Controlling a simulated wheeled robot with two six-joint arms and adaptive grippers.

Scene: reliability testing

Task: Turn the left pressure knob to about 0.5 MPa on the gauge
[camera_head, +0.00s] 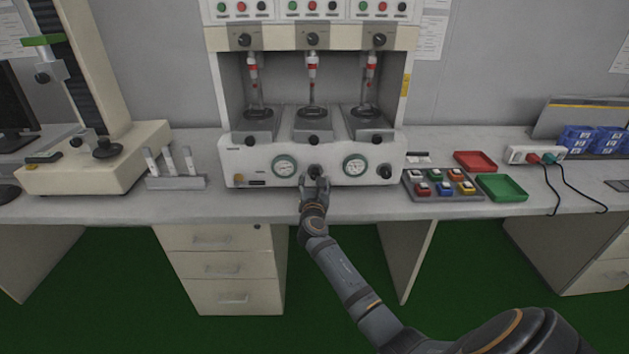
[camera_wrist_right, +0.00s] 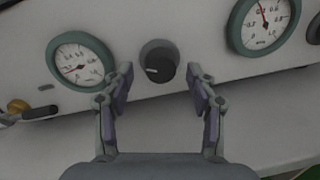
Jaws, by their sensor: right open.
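The left pressure knob (camera_head: 315,171) is a black round knob on the white front panel, between two round gauges. In the right wrist view the knob (camera_wrist_right: 159,66) shows a light mark on its left side. The left gauge (camera_head: 285,166) has a green rim; its needle (camera_wrist_right: 76,68) points to the lower left, near the low end of the scale. My right gripper (camera_head: 314,186) is open in front of the knob. In the right wrist view its fingers (camera_wrist_right: 160,88) stand apart at either side and just below the knob, with nothing between them. My left gripper is not in view.
The right gauge (camera_head: 355,165) and a second black knob (camera_head: 384,171) sit farther right on the panel. A tray of coloured buttons (camera_head: 443,186), a red tray (camera_head: 475,161) and a green tray (camera_head: 502,187) lie to the right. A small rack (camera_head: 176,183) stands left.

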